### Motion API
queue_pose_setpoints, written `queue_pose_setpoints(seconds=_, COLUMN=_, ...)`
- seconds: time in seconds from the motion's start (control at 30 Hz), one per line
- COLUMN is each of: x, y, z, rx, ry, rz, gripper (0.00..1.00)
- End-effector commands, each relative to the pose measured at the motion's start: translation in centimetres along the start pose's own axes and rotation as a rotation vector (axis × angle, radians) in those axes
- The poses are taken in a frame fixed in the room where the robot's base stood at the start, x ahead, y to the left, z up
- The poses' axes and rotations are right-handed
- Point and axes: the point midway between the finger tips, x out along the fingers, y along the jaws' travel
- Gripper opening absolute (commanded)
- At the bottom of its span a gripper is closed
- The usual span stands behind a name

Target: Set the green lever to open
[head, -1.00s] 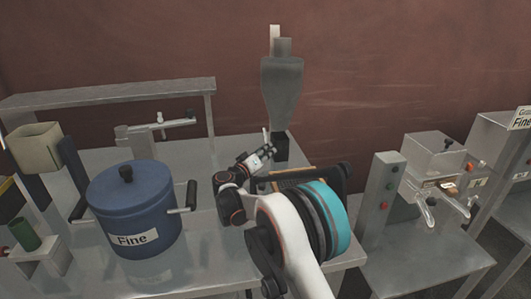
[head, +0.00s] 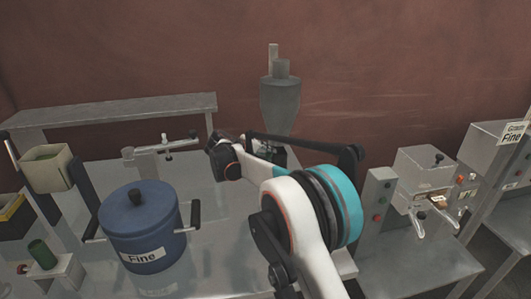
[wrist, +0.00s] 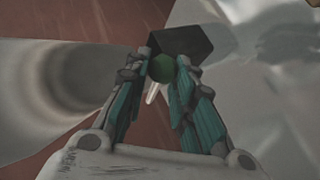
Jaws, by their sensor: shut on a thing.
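The green lever's round knob (wrist: 162,68) sits between the fingertips of my gripper (wrist: 166,61) in the wrist view. The teal fingers are shut on it. A thin pale rod shows just below the knob, and a dark block (wrist: 182,38) is right behind it. The grey metal hopper (head: 280,103) of the filler stands at the back of the table in the head view. Its conical surface also fills the left of the wrist view (wrist: 50,90).
A blue lidded pot (head: 142,230) labelled "Fine" stands on the metal table at front left. A metal stand with a side arm (head: 150,155) is behind it. A green cylinder (head: 41,254) is at far left. A machine with buttons (head: 425,185) is at right.

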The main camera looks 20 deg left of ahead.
Motion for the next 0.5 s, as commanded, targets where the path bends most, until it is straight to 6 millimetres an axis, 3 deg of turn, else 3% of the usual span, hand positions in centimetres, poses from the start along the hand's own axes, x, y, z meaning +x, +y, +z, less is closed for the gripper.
queue_pose_setpoints(seconds=0.23, x=-0.9, y=1.6, z=-0.8, rx=-0.109, ry=-0.086, rz=-0.076, gripper=0.00)
queue_pose_setpoints(seconds=0.5, x=-1.2, y=2.2, z=-1.1, rx=-0.104, ry=-0.081, rz=-0.071, gripper=0.00)
